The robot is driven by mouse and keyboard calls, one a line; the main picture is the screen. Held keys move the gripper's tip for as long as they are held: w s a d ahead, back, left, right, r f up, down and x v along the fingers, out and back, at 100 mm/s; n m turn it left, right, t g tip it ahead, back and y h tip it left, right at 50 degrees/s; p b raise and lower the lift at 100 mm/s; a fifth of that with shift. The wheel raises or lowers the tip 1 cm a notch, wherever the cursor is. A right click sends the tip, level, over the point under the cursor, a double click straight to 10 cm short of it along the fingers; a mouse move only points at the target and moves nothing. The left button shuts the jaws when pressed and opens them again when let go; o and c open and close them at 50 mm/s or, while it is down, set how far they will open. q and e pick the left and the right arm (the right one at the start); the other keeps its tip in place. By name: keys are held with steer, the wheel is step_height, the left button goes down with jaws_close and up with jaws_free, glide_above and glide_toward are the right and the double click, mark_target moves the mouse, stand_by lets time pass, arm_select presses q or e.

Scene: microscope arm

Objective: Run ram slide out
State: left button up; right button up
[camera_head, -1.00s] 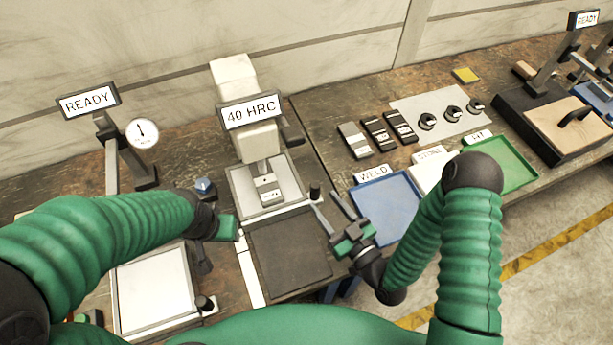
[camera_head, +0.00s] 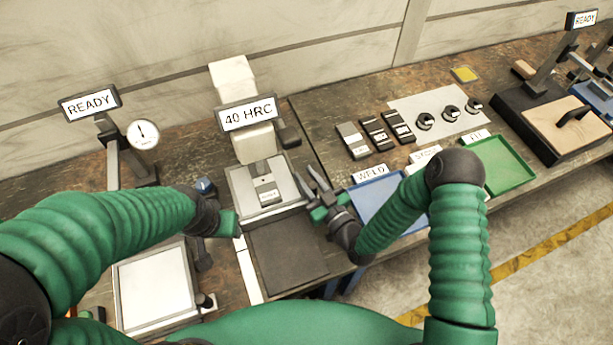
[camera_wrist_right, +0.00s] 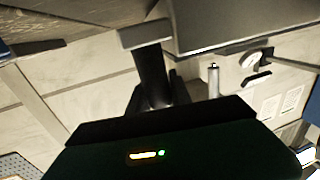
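The tester marked 40 HRC (camera_head: 248,114) stands on the bench in the head view. A grey slide tray (camera_head: 243,207) lies under its ram, with a small labelled block (camera_head: 267,190) on it. A dark flat plate (camera_head: 287,262) lies in front of the tray. My right gripper (camera_head: 306,178) is at the tray's right edge, its two grey fingers apart. The black knob at that edge is hidden behind it; I cannot tell whether they touch. My left gripper (camera_head: 228,224) is at the tray's left front side; its fingers cannot be made out.
A gauge stand marked READY (camera_head: 88,102) is at the left, with a pale plate (camera_head: 155,290) in front. Blue (camera_head: 383,215) and green (camera_head: 515,170) trays lie to the right. Several dark blocks (camera_head: 376,133) lie behind them. A black lever (camera_head: 288,137) juts from the tester's right side.

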jaws_close()
stand_by(1.0)
